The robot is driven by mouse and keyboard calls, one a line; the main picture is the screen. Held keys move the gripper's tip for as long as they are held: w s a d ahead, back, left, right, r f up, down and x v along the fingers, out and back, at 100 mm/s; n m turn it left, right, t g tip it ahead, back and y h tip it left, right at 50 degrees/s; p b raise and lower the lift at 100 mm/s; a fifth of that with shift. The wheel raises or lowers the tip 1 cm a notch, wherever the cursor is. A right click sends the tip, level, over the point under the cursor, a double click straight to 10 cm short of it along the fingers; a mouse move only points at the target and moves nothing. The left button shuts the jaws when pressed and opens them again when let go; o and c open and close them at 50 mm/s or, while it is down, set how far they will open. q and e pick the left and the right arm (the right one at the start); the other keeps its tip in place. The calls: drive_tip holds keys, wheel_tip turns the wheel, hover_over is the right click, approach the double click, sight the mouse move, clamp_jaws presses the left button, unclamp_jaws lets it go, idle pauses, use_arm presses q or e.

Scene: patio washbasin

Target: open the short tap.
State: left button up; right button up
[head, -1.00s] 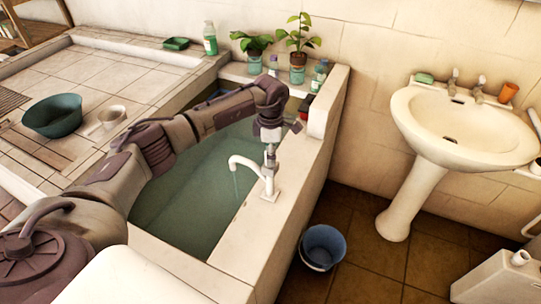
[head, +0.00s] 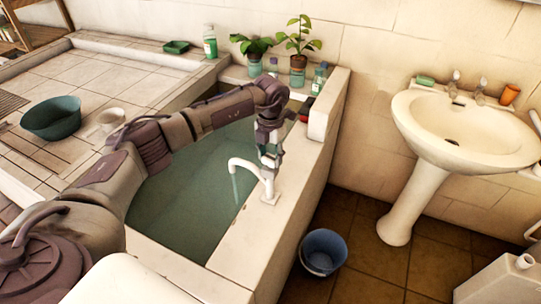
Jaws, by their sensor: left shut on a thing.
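The short white tap (head: 268,184) stands on the rim of the water-filled tub, its spout curving left over the water. A thin pale streak below the spout looks like running water. My left gripper (head: 269,158) reaches down from above and is shut on the top of the tap, where its handle sits. The fingers largely hide the handle, so I cannot tell how far it is turned. My right gripper is not in view.
Potted plants (head: 298,45) and bottles (head: 319,78) stand on the ledge behind the tub. A blue bucket (head: 324,250) is on the floor to the right. A white pedestal washbasin (head: 420,125) stands against the wall.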

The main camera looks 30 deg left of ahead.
sight(270, 158)
use_arm(q)
drive_tip(key=shift+n, duration=1)
drive_tip(key=o, duration=1.2)
drive_tip(key=shift+c, duration=0.2)
drive_tip(key=shift+r, duration=0.1)
wheel_tip(270, 158, up, 12)
